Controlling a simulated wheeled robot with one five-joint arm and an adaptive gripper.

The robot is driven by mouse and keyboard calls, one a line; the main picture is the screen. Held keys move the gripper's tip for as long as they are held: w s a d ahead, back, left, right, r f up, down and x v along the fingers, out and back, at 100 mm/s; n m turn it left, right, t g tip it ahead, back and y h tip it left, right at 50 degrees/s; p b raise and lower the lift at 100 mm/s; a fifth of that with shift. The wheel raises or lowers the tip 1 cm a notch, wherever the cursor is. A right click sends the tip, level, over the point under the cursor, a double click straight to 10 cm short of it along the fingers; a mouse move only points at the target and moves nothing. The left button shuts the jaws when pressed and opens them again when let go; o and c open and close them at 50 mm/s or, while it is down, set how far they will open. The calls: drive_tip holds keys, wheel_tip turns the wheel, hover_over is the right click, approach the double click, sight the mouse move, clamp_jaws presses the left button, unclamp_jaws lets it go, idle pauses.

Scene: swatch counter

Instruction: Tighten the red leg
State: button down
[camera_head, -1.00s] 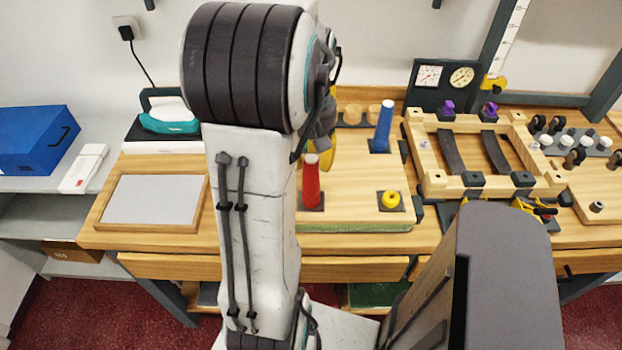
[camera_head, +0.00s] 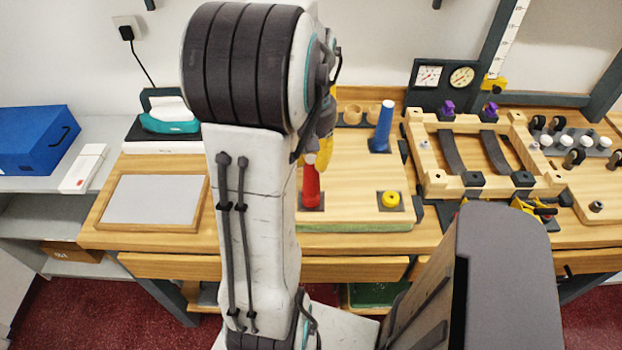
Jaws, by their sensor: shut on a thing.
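The red leg (camera_head: 311,190) stands roughly upright on a dark square plate near the front left of a light wooden board (camera_head: 350,205). My gripper (camera_head: 320,158) has yellow fingers and is shut on the upper part of the red leg. My arm hides most of the gripper and the board's left side, so the exact grip is partly hidden. A blue leg (camera_head: 384,128) leans slightly on another dark plate at the back right. A yellow round piece (camera_head: 391,200) sits on a plate at the front right.
A grey-topped tray (camera_head: 153,199) and a teal iron (camera_head: 168,118) are on the left.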

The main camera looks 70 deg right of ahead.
drive_tip(key=shift+m, duration=1.4)
drive_tip(key=c, duration=0.5)
unclamp_jaws()
drive_tip(key=shift+c, duration=0.2)
drive_tip(key=shift+r, duration=0.15)
drive_tip(key=shift+r+p, duration=2.7)
drive_tip(key=shift+r, duration=0.2)
